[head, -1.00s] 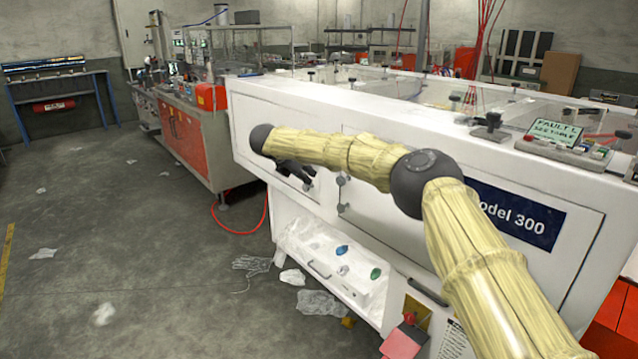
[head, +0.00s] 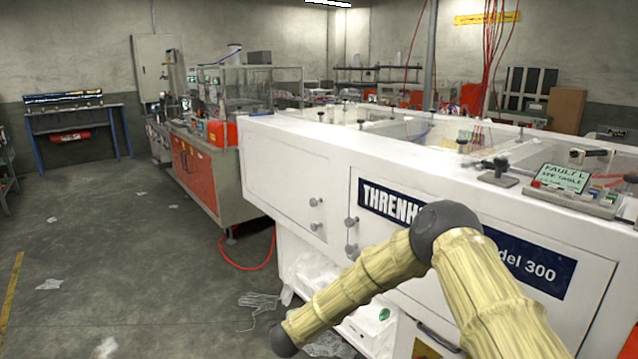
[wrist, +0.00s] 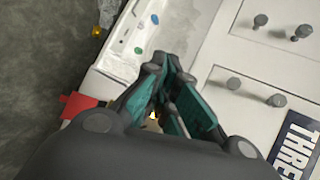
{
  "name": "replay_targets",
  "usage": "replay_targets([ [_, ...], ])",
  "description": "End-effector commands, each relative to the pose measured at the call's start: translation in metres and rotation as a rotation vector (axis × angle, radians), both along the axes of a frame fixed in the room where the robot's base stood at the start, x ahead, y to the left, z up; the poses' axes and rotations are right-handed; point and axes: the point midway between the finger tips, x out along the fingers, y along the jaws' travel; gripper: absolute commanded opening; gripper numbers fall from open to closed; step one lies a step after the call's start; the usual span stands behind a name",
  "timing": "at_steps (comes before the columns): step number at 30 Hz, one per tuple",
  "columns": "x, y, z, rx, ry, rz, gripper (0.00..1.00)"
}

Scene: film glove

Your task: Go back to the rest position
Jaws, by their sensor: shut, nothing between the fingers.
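My gripper (wrist: 163,98) shows in the wrist view with its dark, teal-padded fingers together at the tips and nothing between them. It hangs in front of the white machine (head: 300,150), near the open lower tray (wrist: 122,50). In the head view my arm, in a yellowish sleeve, reaches down and left across the machine's front. The gripper itself is not visible there; only the dark wrist joint shows at the lower end.
A glove (head: 258,300) and clear film scraps (head: 48,284) lie on the floor. Door knobs (head: 351,235) stick out of the machine's front. A red hose (head: 245,267) loops on the floor. The floor at left is mostly open.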

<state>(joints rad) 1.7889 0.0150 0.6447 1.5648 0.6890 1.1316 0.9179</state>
Motion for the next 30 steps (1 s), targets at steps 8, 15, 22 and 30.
replay_targets([
  [8,-0.124,-0.047,-0.095,-0.342,0.236,0.434,0.00],
  [15,-0.241,-0.101,-0.146,-0.555,0.432,0.781,0.00],
  [22,-0.358,-0.158,-0.167,-0.691,0.612,1.100,0.00],
  [30,-0.497,-0.221,-0.157,-0.761,0.801,1.465,0.00],
])
